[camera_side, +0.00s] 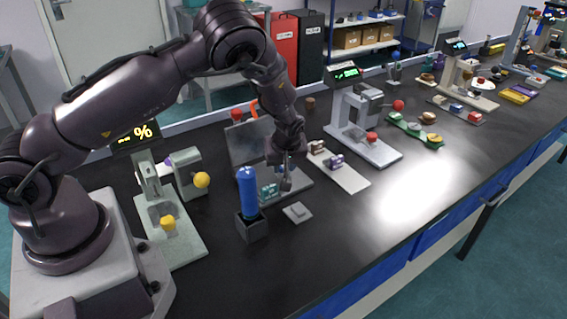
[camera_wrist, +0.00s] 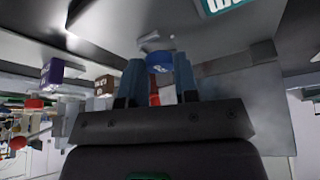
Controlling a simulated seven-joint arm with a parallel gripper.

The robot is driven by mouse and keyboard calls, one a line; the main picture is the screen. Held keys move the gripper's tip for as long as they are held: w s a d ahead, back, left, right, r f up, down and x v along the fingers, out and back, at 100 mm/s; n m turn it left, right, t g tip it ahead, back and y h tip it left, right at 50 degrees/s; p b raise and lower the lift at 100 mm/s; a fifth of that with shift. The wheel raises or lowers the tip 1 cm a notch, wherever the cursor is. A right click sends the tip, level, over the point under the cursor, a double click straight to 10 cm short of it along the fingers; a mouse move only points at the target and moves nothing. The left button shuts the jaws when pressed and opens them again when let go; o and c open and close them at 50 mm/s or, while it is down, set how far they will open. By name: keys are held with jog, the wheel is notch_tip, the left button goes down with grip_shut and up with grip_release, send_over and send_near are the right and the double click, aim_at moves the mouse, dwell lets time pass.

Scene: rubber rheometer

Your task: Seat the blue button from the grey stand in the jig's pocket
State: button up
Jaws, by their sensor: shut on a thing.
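My gripper (camera_side: 286,180) points down over a grey platform (camera_side: 298,186) near the middle of the bench. In the wrist view my gripper (camera_wrist: 160,72) has its blue-grey fingers shut on the round blue button (camera_wrist: 158,61), which sits between the fingertips. The button also shows as a small blue spot beside the fingers in the side view (camera_side: 279,169). A small light-grey square block (camera_side: 297,212), perhaps the grey stand, lies empty in front of the platform. I cannot tell which part is the jig's pocket, nor whether the button touches anything.
A blue cylinder (camera_side: 247,191) stands in a dark holder (camera_side: 251,228) close left of my gripper. A teal block (camera_side: 268,191) is on the platform. The front right bench is clear.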

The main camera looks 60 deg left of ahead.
jog(key=shift+f, duration=0.25)
jog(key=shift+f, duration=0.35)
jog(key=o, duration=0.8)
